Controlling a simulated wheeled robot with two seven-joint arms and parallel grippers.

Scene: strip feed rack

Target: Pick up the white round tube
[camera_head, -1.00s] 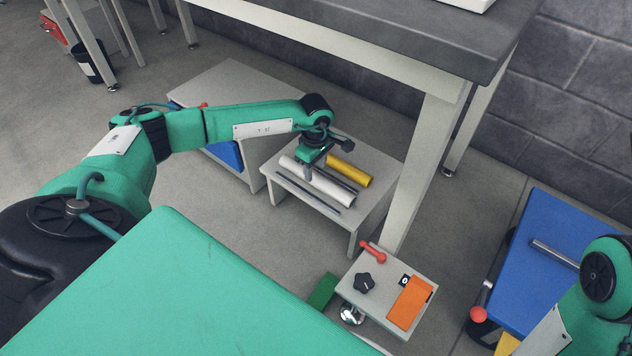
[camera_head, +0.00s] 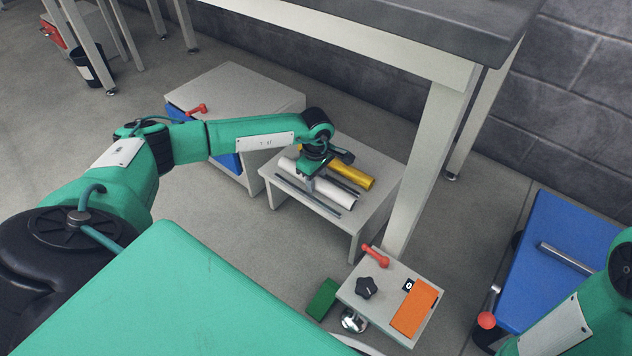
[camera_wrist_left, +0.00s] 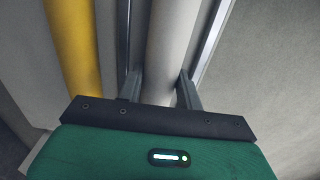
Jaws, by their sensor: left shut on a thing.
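The white round tube (camera_head: 338,198) lies on a low grey table (camera_head: 377,212), between a yellow tube and thin metal strips. My left gripper (camera_head: 310,184) is over its left part, pointing down. In the left wrist view, the white tube (camera_wrist_left: 172,40) runs between the two fingers (camera_wrist_left: 159,86), one on each side, and the gripper is shut on it. No clear gap shows between the tube and the table. My right gripper is out of view; only part of that arm shows at the lower right.
The yellow tube (camera_head: 359,179) lies just behind the white one. One thin strip (camera_head: 309,196) lies in front. A large table (camera_head: 370,48) overhangs behind, its leg (camera_head: 425,165) close on the right. A grey cabinet (camera_head: 235,88) stands left. A small stand (camera_head: 350,291) is nearer.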

